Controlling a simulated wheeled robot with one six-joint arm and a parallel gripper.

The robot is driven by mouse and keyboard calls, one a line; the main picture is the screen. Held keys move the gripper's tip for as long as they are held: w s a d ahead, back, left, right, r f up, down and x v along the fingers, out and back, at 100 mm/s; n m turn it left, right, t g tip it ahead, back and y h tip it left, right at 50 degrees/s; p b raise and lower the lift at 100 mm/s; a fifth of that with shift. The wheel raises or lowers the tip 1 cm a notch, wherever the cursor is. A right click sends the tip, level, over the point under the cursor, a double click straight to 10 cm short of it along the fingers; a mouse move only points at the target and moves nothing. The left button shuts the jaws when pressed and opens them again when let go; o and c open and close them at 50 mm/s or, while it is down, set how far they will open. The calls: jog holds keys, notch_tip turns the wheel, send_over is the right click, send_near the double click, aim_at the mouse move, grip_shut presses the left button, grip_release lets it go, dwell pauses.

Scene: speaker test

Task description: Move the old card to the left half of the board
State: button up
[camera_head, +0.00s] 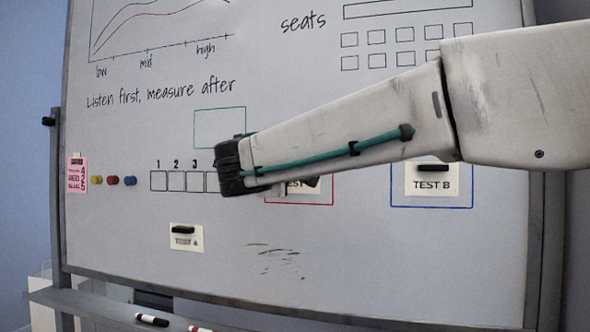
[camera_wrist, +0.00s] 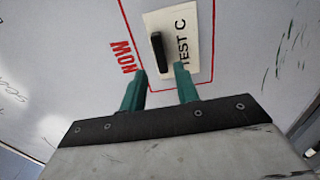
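The whiteboard (camera_head: 380,265) holds several cards under black magnets. The TEST A card (camera_head: 187,243) is low on its left half. The TEST B card (camera_head: 447,188) sits in a blue frame at right. The TEST C card (camera_wrist: 203,45) lies inside a red frame marked NOW in the wrist view; in the head view my arm covers much of it. No visible card is labelled old. My gripper (camera_wrist: 162,78) is open, its two teal fingers apart and empty. Its tips are near the lower edge of TEST C, with the black magnet (camera_wrist: 159,52) beyond them. Contact cannot be judged.
A green empty frame (camera_head: 219,127) and numbered boxes (camera_head: 176,181) are drawn left of centre. A pink note (camera_head: 76,175) and coloured round magnets (camera_head: 113,181) are at the left edge. Markers (camera_head: 152,320) lie on the tray below. Smudges (camera_head: 275,260) mark the lower board.

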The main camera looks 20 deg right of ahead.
jog(key=shift+x, duration=2.8)
grip_shut()
